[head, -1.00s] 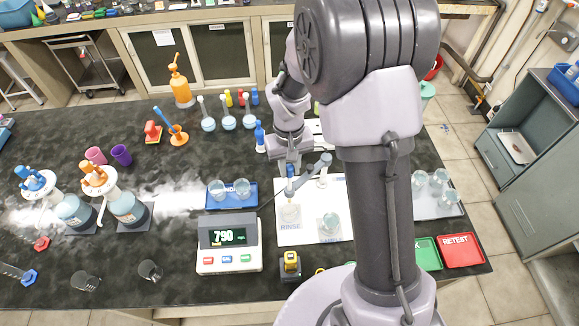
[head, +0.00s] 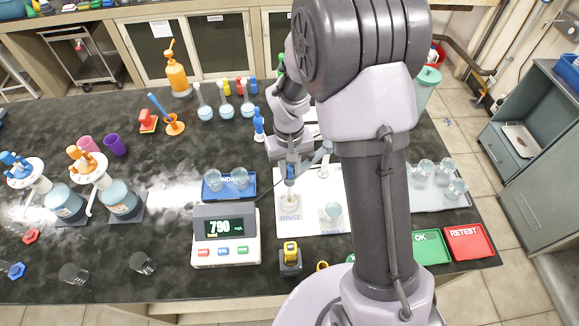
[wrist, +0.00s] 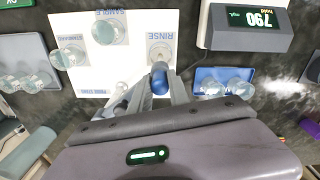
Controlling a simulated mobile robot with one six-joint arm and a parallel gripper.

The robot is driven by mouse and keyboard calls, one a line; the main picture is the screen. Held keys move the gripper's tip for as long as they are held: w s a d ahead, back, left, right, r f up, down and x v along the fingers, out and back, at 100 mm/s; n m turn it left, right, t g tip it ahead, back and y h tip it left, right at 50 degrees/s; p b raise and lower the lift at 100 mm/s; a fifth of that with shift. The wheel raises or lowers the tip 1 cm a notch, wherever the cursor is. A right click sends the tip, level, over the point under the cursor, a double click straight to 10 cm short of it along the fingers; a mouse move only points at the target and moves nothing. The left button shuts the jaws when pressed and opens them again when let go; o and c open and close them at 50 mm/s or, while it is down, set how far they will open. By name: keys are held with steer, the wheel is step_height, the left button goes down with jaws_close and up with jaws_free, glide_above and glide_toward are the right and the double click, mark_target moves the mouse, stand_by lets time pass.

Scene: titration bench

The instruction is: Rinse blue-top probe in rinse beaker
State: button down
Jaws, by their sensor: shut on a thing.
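My gripper (head: 291,166) is shut on the blue-top probe (head: 290,174) and holds it upright over the RINSE spot of the white mat (head: 283,228). In the wrist view the probe's blue top (wrist: 160,80) sits between the fingers of my gripper (wrist: 160,92). The rinse beaker (head: 290,204) stands directly below the probe on the mat. The probe's lower end appears at the beaker's mouth; I cannot tell how deep it is.
A sample beaker (head: 331,212) stands right of the rinse beaker. A meter (head: 225,252) reading 790 is at front left, with a blue tray (head: 210,195) of beakers behind it. Green OK (head: 429,247) and red RETEST (head: 468,242) trays lie at right. My arm hides part of the bench.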

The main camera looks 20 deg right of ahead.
steer(key=c, duration=1.2)
jaws_free()
steer(key=shift+c, duration=0.2)
step_height(320, 180, up, 18)
steer(key=p, duration=0.3)
steer(key=shift+f, duration=0.2)
steer(key=shift+a, duration=0.1)
